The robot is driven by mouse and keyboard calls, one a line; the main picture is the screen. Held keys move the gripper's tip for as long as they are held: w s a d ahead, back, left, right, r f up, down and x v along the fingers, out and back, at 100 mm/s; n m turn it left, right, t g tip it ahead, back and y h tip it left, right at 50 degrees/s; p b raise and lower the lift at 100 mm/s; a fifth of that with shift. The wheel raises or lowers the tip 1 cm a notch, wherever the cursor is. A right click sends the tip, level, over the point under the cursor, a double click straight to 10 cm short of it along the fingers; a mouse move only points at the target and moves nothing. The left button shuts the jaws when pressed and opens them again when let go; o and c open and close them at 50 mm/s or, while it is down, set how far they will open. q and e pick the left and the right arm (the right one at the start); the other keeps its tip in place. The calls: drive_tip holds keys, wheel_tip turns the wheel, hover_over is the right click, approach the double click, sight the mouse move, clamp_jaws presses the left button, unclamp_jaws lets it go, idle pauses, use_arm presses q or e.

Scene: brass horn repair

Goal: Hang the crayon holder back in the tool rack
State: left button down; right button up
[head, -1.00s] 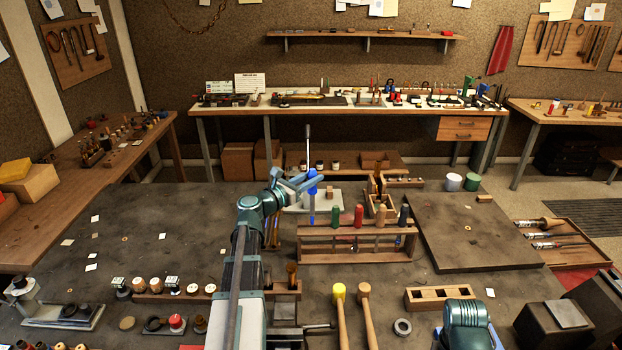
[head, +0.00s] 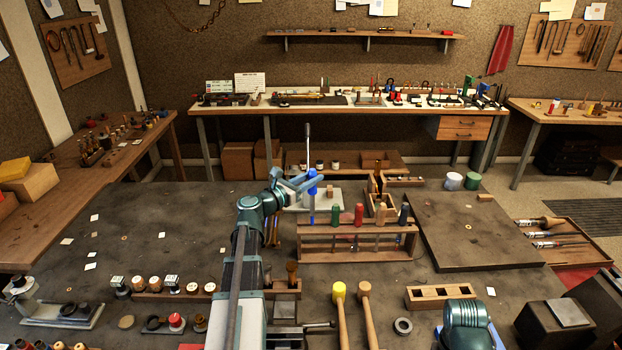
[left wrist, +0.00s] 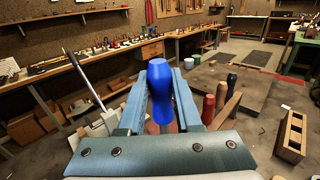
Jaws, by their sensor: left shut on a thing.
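My left gripper (head: 308,184) is shut on the crayon holder (head: 312,191), a tool with a blue handle. It hangs upright between the fingers, with its lower part pointing down. In the left wrist view the blue handle (left wrist: 171,92) stands between the two fingers, and its lower end is hidden. The wooden tool rack (head: 357,246) stands just to the right of the gripper on the bench. It holds several upright tools with green, red, tan and dark handles.
A lever on a pale base (head: 324,202) stands behind the left gripper. Two mallets (head: 341,305) and an empty wooden block with slots (head: 440,297) lie in front of the rack. A raised dark board (head: 470,235) is to the right.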

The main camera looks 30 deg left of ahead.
sight(311, 213)
use_arm(q)
drive_tip(key=shift+f+b, duration=1.55)
drive_tip(key=shift+f, duration=0.3)
drive_tip(key=shift+f+b, duration=4.75)
drive_tip(key=shift+b, duration=0.1)
drive_tip(key=c, duration=0.5)
unclamp_jaws()
drive_tip(key=shift+r, duration=0.1)
drive_tip(key=v, duration=1.4)
drive_tip(key=shift+w, duration=0.1)
drive_tip(key=shift+r, duration=0.15)
